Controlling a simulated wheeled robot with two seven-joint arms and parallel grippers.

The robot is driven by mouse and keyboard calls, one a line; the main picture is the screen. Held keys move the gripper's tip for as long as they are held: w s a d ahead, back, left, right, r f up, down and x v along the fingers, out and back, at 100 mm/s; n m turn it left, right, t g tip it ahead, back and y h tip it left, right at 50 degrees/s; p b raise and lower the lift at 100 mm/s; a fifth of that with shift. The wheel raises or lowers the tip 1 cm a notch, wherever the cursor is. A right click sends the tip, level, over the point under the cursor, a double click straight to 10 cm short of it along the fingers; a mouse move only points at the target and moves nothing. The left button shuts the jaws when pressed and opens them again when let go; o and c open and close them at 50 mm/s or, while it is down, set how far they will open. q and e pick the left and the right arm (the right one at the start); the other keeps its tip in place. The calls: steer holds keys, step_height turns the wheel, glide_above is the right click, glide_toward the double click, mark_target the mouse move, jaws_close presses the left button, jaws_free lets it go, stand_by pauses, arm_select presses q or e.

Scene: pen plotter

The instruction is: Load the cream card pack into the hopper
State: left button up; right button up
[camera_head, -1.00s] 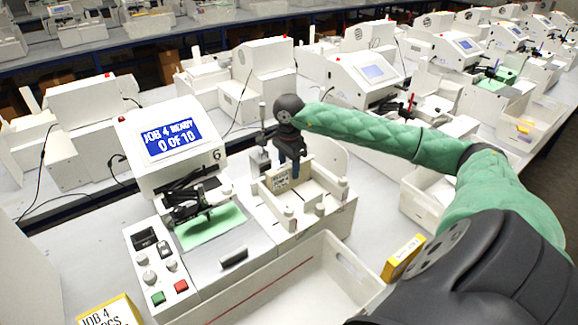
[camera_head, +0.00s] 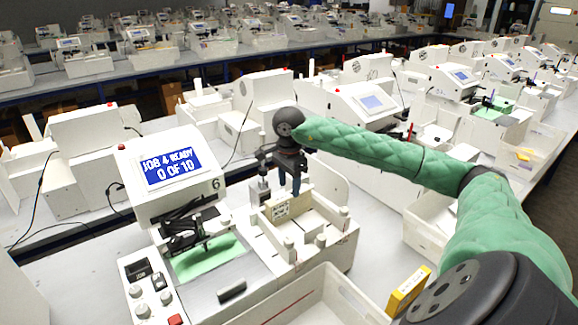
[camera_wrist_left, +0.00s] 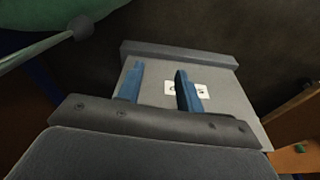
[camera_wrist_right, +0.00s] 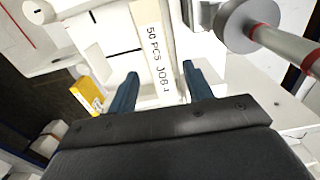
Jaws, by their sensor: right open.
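The cream card pack (camera_head: 281,210) stands in the white hopper (camera_head: 327,238) to the right of the plotter's green sheet. Its edge, printed "50 PCS JOB 4", also shows in the right wrist view (camera_wrist_right: 152,42). My right gripper (camera_head: 292,188) hangs just above and behind the pack. In the right wrist view its blue fingers (camera_wrist_right: 160,72) are apart, with the pack beyond them and nothing clearly between them. My left gripper (camera_wrist_left: 160,70) shows only in its own wrist view, fingers apart and empty, over a grey block with a white label.
The plotter's screen (camera_head: 172,168) reads "JOB 4 READY 0 OF 10". A white bin (camera_head: 345,290) stands in front of the hopper, and a yellow box (camera_head: 407,292) lies right of it. A grey post with a red band (camera_wrist_right: 285,45) is close to my right gripper.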

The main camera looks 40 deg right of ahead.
arm_select(q)
step_height(320, 180, up, 6)
steer(key=w+d+b, duration=0.2)
steer(key=shift+w+d+r+g+b, duration=0.2)
steer(key=shift+w+r+g+b, duration=0.1)
steer(key=shift+b, duration=0.1)
arm_select(e)
step_height(320, 180, up, 8)
steer(key=shift+f, duration=0.2)
steer(key=shift+s+f, duration=0.1)
